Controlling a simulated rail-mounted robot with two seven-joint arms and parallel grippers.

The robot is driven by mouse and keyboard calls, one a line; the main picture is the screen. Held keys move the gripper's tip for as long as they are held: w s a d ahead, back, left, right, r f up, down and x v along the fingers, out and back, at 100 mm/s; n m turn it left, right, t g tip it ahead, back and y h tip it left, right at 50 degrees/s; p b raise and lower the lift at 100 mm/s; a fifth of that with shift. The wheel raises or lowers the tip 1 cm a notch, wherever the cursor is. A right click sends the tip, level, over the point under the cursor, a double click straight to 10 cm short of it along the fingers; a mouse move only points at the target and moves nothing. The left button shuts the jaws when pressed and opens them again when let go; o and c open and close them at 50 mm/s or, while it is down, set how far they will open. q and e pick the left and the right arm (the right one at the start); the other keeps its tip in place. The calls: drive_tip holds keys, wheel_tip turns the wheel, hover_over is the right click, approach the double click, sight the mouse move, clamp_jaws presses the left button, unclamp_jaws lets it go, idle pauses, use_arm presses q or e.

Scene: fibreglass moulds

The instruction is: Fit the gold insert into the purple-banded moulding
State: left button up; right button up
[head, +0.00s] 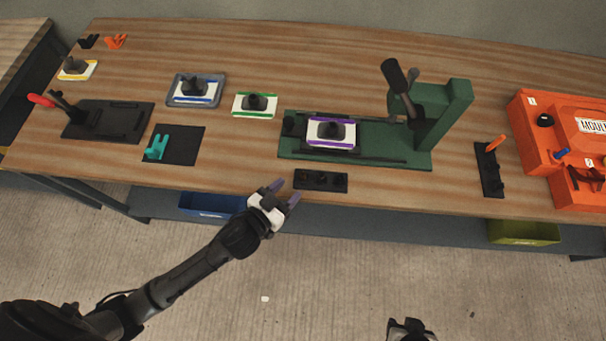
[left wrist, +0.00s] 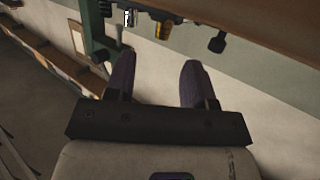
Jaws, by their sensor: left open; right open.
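The purple-banded moulding (head: 317,128) is a white plate with purple edges and a dark raised part in its middle. It sits on the bed of the green press (head: 420,157). A small gold-coloured piece (left wrist: 166,28) shows near the top of the left wrist view, beside a silver one; I cannot tell for sure that it is the insert, and no gold shows clearly in the head view. My left gripper (head: 282,193) is open and empty, just off the table's front edge, left of the black holder. My right gripper (head: 410,326) shows only partly at the bottom, open, away from the table.
A small black holder (head: 320,181) lies at the front edge before the press. Green-banded (head: 241,105), blue-banded (head: 182,97) and yellow-banded (head: 66,74) mouldings lie leftward. A teal piece (head: 156,147) lies on a dark mat. An orange case (head: 533,135) is at the right.

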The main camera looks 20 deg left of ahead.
sight(301, 176)
use_arm(q)
drive_tip(key=shift+b+x, duration=0.3)
drive_tip(key=shift+x, duration=2.45)
drive_tip(key=shift+a, duration=0.1)
clamp_jaws()
